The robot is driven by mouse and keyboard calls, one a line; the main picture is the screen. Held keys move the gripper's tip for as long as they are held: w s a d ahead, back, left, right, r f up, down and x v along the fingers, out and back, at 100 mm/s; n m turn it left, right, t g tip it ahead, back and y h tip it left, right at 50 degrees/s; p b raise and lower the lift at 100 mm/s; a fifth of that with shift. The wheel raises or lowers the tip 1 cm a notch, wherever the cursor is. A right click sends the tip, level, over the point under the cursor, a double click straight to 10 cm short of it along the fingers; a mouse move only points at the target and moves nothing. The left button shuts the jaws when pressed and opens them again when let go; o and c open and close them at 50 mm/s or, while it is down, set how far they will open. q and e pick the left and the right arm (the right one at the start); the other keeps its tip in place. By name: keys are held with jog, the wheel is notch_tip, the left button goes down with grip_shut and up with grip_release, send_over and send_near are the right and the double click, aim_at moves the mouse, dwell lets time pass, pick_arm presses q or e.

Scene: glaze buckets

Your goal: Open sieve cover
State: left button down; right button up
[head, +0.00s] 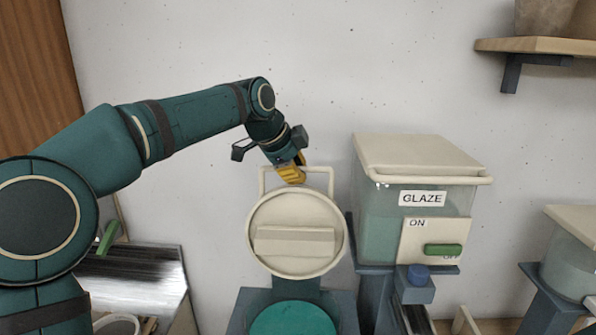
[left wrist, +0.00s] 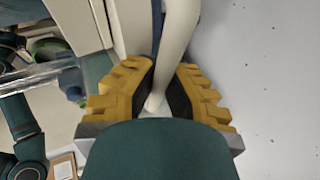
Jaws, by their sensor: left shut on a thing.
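The sieve cover (head: 296,232) is a round cream lid with a raised rim and a rectangular cream handle (head: 263,182) on its top edge. In the head view it stands about upright, facing me. Below it is a round teal surface (head: 293,318) in a dark blue-grey stand, cut off by the bottom edge. My left gripper (head: 292,174), with yellow fingers, is shut on the handle's top bar. The left wrist view shows the cream bar (left wrist: 178,35) running between the two fingers (left wrist: 163,88). My right gripper is not in view.
A glaze tank (head: 383,225) with a cream lid, GLAZE label and green switch (head: 443,250) stands close to the right of the cover. Another tank (head: 573,265) is at the far right. A wooden shelf (head: 540,45) is above right. The wall above the cover is bare.

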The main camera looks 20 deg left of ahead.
pick_arm(q)
jog(key=shift+s+r, duration=0.1)
jog(key=shift+r, duration=0.35)
jog(key=c, duration=1)
grip_release()
jog(key=shift+s+d, duration=0.1)
jog(key=shift+f, duration=0.15)
jog(key=v, duration=1.2)
